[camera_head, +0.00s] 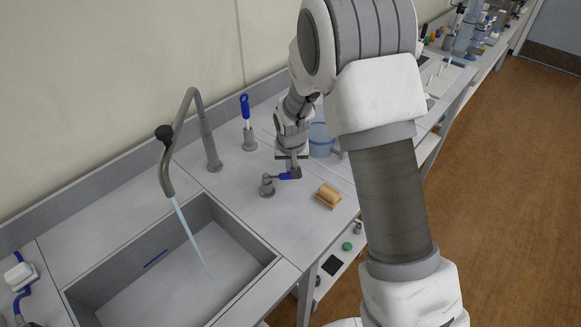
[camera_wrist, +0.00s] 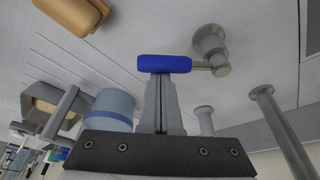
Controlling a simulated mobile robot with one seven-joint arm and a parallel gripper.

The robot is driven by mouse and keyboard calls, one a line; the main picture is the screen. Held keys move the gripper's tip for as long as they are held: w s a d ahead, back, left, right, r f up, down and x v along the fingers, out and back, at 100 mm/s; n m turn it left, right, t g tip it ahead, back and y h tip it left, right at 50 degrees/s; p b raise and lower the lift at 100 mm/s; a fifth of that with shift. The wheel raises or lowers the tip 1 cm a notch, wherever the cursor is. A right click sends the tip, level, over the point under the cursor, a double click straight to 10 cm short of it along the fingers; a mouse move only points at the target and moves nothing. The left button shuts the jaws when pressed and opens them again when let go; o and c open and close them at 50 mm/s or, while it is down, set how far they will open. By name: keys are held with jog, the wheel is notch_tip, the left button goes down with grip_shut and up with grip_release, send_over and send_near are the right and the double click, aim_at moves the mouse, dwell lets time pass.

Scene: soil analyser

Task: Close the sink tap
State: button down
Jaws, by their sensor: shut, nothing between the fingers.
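A small grey tap valve (camera_head: 267,187) with a blue lever (camera_head: 285,176) stands on the counter right of the sink. In the wrist view the blue lever (camera_wrist: 165,64) lies sideways, joined to the metal valve (camera_wrist: 211,44). My gripper (camera_head: 292,168) is shut and empty at the lever. In the wrist view my gripper's fingertips (camera_wrist: 160,78) are right at the lever's edge; I cannot tell if they touch.
A blue bucket (camera_head: 320,140) stands behind my gripper. An upright blue-handled fitting (camera_head: 246,110) stands near the wall. A white and blue item (camera_head: 20,275) is at the far left. The counter between faucet and valve is clear.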

jog(key=shift+s+m, duration=0.2)
jog(key=shift+m, duration=0.1)
jog(key=shift+s+f+m+h+b, duration=0.1)
jog(key=shift+s+m+h+b, duration=0.2)
jog(key=shift+s+m+b, duration=0.35)
jog(key=shift+s+m+h+b, duration=0.3)
jog(key=shift+s+m+b, duration=0.1)
jog(key=shift+m, duration=0.45)
jog(key=m, duration=0.1)
jog(key=s+m, duration=0.1)
jog(key=s+m+h, duration=0.1)
jog(key=m, duration=0.1)
jog(key=shift+s+a+g+p, duration=0.15)
jog(key=shift+a+g+p, duration=0.15)
jog(key=shift+g, duration=0.1)
jog(key=shift+s+a, duration=0.15)
jog(key=shift+s, duration=0.1)
